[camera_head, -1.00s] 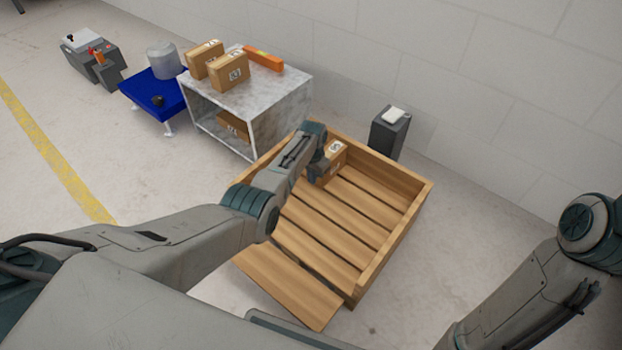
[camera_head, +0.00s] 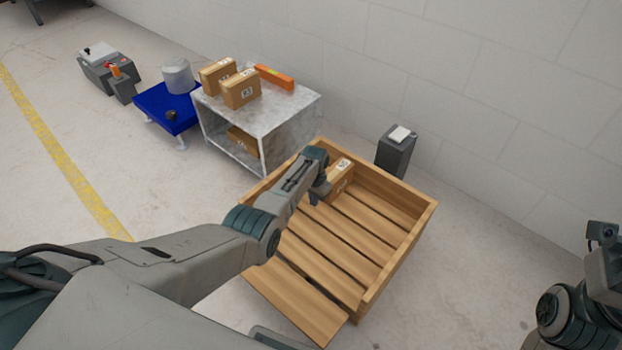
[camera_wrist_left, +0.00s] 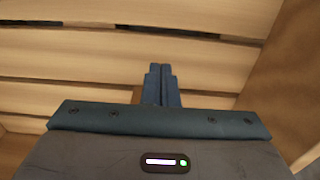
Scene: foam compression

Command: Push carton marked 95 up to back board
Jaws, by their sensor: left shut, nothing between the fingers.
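A brown carton (camera_head: 341,180) with a white label lies in the wooden slatted tray (camera_head: 400,262), near its far left corner. The label's number is too small to read. The carton is close to the back board (camera_head: 385,178), and I cannot tell if it touches. My left gripper (camera_head: 315,199) is at the carton's near left side, partly covering it; I cannot tell whether they touch. The left wrist view shows the fingers (camera_wrist_left: 162,82) shut together with nothing between them, above the slats. My right arm shows at the lower right, but its fingers do not.
A grey stand (camera_head: 275,120) left of the tray bears two cartons and an orange bar (camera_head: 274,77), with another carton inside. A blue platform (camera_head: 167,106) with a grey drum is farther left. A dark box (camera_head: 396,155) stands behind the tray. The tray's right slats are clear.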

